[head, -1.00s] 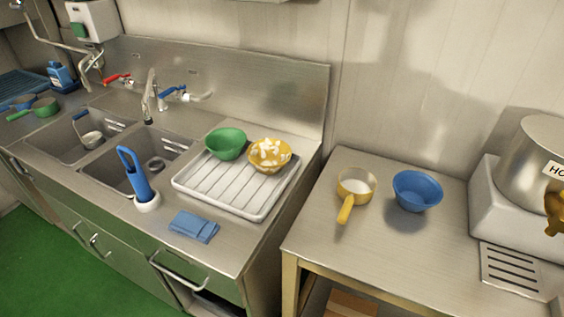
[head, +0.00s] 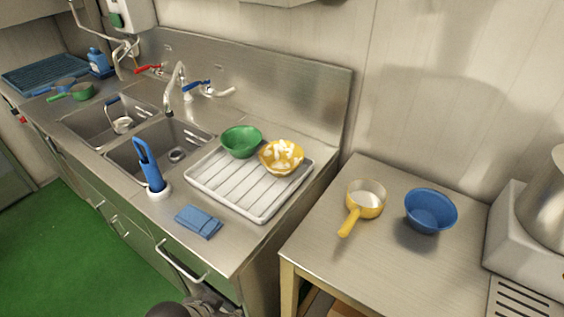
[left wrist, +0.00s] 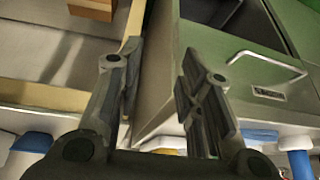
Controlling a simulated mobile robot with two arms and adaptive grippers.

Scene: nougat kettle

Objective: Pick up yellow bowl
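The yellow bowl (head: 281,157), with white patches or pieces in it, sits on the white drying rack (head: 213,193), at its back right. A green bowl (head: 241,141) stands close beside it on the left. My left gripper shows in the left wrist view (left wrist: 160,58) with its two fingers apart and nothing between them. It is in front of the green-fronted counter, below and away from the bowl. A dark part of my arm shows at the bottom edge of the head view. My right gripper is not in view.
The right table (head: 350,252) holds a yellow pan (head: 366,199) and a blue bowl (head: 431,212). A gap separates table and counter.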

